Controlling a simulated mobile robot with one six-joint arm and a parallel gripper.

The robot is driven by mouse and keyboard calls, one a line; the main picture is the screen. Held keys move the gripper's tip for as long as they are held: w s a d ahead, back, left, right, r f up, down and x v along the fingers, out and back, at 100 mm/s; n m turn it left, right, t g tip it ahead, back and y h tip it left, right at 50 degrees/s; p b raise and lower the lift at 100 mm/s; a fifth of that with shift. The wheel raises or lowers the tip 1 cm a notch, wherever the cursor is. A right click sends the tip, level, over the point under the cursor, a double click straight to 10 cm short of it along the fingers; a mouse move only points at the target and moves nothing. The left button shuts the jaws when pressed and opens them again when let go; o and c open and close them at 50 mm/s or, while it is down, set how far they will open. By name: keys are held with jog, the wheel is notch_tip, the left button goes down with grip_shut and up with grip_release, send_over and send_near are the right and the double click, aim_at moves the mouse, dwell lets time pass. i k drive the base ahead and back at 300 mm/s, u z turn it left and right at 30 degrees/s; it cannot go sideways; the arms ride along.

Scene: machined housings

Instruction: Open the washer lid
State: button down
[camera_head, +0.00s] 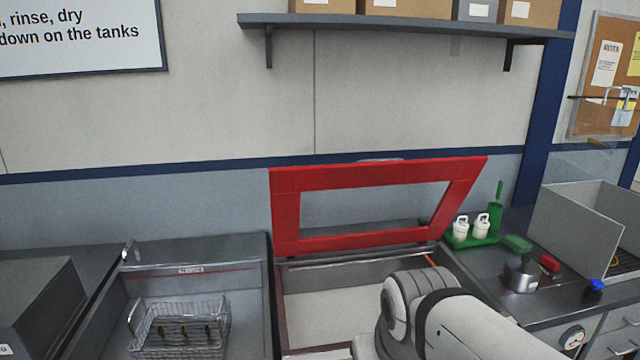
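The washer lid is a red frame around a see-through window (370,172). It stands raised and tilted at the rear of the washer tank (279,318), with its lower edge along the tank's back rim. The tank's pale inside shows below the lid. My grey and white arm crosses the front right of the tank and hides part of its inside and right rim. My gripper is not in view, so what it touches or holds cannot be seen.
Left of the tank is a sink with a wire basket (180,327). On the right counter stand a green tray with white bottles (470,238), a metal pot (521,274) and a grey open-topped box (575,232). A shelf (400,23) with boxes hangs above.

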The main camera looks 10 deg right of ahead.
aim_at(287, 184)
jog(key=k, duration=1.15)
jog(key=u, duration=0.6)
jog(key=i, duration=1.6)
jog(key=z, duration=0.05)
